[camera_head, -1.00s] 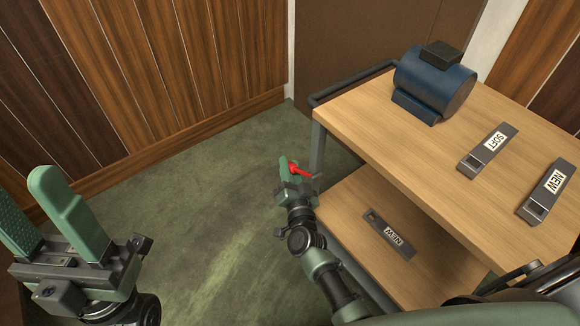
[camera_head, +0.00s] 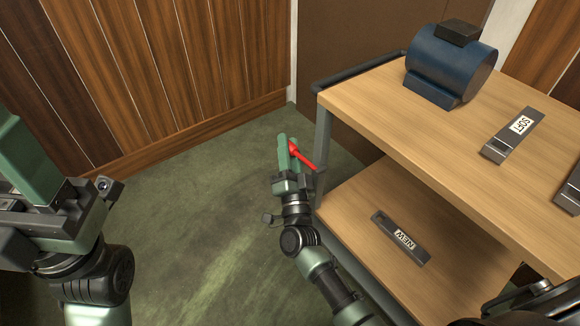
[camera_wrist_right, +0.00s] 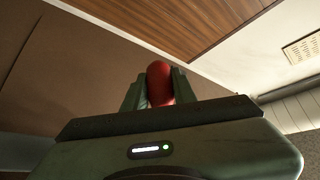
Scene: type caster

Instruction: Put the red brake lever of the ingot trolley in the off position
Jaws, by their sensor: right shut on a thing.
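The red brake lever (camera_head: 303,156) sticks out at the near left side of the wooden ingot trolley (camera_head: 400,120), beside its left leg. It slants up and left from the trolley in the head view. My right gripper (camera_head: 287,146) is shut on the lever's upper end. In the right wrist view the lever's rounded red end (camera_wrist_right: 159,82) sits between the two green fingers.
A blue motor-like drum (camera_head: 450,65) and a grey SOST-marked ingot (camera_head: 514,133) are on the trolley's top. Another grey ingot (camera_head: 401,238) lies on the lower shelf. A dark push handle (camera_head: 355,75) runs along the far left end. Green floor left of the trolley is clear.

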